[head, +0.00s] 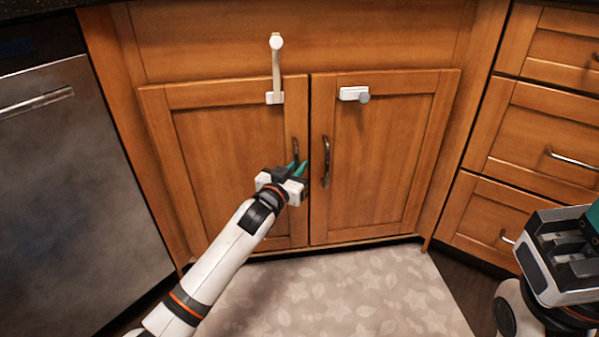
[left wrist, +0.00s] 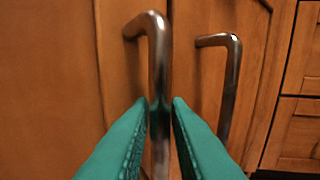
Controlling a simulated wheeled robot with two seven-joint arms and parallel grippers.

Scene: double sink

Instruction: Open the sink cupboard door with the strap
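The left cupboard door (head: 215,150) is closed. A pale strap (head: 276,70) runs from a round white mount (head: 276,41) on the panel above down to a white block (head: 275,98) at the door's top edge; I cannot tell whether it is latched there. My left gripper (head: 297,168) is at this door's dark metal handle (head: 295,150). In the left wrist view the green fingers (left wrist: 161,103) lie on both sides of the handle (left wrist: 159,60), seemingly closed against it. My right gripper (head: 565,250) is at the lower right, its fingers not clearly shown.
The right cupboard door (head: 375,160) is closed, with its own handle (head: 326,162) close beside my left gripper and a white catch with a grey knob (head: 354,94). A dishwasher (head: 70,190) stands left, drawers (head: 545,130) right. A patterned mat (head: 340,295) covers the floor in front.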

